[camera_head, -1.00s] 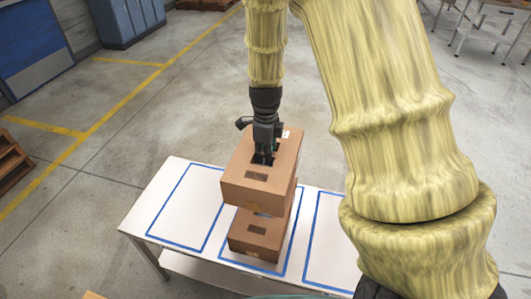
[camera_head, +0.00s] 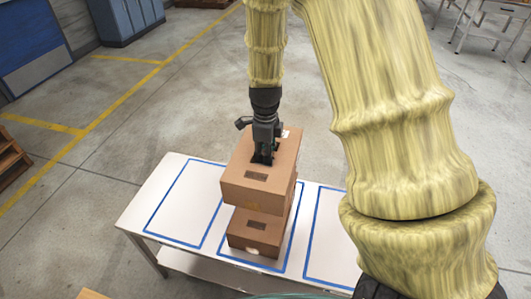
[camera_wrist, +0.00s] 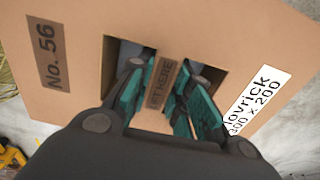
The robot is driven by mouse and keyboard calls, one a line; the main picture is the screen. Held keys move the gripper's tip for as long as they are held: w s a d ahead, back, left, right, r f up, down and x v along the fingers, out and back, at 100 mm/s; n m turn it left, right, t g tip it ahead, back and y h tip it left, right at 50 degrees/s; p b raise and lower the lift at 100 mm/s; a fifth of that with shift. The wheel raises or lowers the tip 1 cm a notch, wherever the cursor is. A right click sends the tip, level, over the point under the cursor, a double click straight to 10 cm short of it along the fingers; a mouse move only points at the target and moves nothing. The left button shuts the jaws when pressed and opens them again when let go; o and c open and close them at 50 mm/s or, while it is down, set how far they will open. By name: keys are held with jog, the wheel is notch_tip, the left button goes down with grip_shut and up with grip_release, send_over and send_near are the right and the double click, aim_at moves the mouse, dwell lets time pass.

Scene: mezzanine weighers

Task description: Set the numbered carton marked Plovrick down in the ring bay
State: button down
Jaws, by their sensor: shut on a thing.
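My gripper (camera_head: 263,155) is shut on the brown carton (camera_head: 257,191), gripping its top strip through two hand holes. In the wrist view the carton (camera_wrist: 88,50) reads "No. 56", and a white label (camera_wrist: 257,105) ends in "ovrick", its first letter hidden. The carton is upright over a second brown carton (camera_head: 255,232) in the middle blue-outlined bay of a white table (camera_head: 142,215). I cannot tell whether the two cartons touch. A small pale patch (camera_head: 252,251) shows low on the second carton's front. No ring mark can be made out clearly.
The left bay (camera_head: 187,207) is empty. The right bay (camera_head: 328,235) looks bare where visible, but my arm hides part of it. Open concrete floor surrounds the table. A wooden pallet (camera_head: 10,165) lies at the left edge, and blue cabinets (camera_head: 125,20) stand at the back.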

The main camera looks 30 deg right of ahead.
jog(key=shift+f, duration=0.2)
jog(key=shift+w+f, duration=0.1)
jog(key=shift+f, duration=0.5)
jog(key=shift+f+b, duration=0.25)
jog(key=shift+b, duration=0.05)
notch_tip(320, 180, down, 11)
jog(key=b, duration=0.4)
dwell(1.6)
jog(key=shift+f, duration=0.3)
dwell(0.5)
jog(key=c, duration=1.2)
grip_release()
jog(key=shift+c, duration=0.2)
notch_tip(320, 180, up, 12)
